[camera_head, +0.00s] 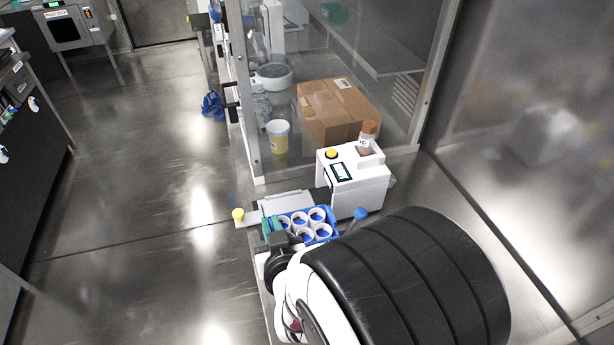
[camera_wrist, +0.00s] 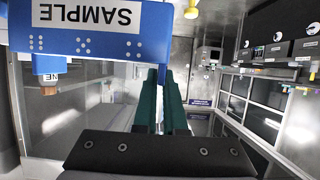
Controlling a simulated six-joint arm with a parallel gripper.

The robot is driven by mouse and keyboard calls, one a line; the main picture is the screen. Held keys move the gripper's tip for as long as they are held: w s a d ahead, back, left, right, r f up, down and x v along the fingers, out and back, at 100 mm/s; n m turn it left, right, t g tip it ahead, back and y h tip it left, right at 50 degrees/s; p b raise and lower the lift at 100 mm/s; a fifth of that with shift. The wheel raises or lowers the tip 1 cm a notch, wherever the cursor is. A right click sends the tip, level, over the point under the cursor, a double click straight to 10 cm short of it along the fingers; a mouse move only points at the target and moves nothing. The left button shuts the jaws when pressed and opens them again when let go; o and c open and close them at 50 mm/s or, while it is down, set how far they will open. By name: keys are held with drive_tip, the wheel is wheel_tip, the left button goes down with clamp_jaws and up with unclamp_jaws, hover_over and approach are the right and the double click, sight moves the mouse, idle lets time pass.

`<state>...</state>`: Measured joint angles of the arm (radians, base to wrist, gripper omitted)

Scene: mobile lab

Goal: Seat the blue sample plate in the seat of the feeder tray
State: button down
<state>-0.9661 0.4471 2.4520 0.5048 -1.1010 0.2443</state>
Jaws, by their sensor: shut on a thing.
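The blue sample plate (camera_head: 330,238) holds several white round cups and lies just in front of the grey-white feeder tray (camera_head: 284,202), covering part of it in the head view. In the wrist view the plate (camera_wrist: 100,48) fills the top left, with its white SAMPLE label upside down. My gripper (camera_head: 267,228) has teal fingers and is shut on the plate's left end. The fingers (camera_wrist: 162,78) run up to the plate's edge in the wrist view. The seat is hidden behind the plate, and I cannot tell whether the plate touches the tray.
A white device (camera_head: 355,182) with a brown-capped bottle (camera_head: 367,137) stands right behind the plate. A yellow knob (camera_head: 238,214) is at the left and a blue knob (camera_head: 361,214) at the right. Behind the glass are a cardboard box (camera_head: 338,112) and a yellow-white tub (camera_head: 278,136).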

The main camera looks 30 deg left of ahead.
drive_tip(key=shift+a, duration=0.1)
idle(0.3)
drive_tip(key=w+a, duration=1.1)
drive_tip(key=f, duration=0.7)
drive_tip(key=w+f, duration=0.1)
drive_tip(key=f, duration=0.2)
drive_tip(key=shift+a+f, duration=0.15)
drive_tip(key=shift+f, duration=0.15)
drive_tip(key=shift+f, duration=0.1)
drive_tip(key=c, duration=1)
unclamp_jaws()
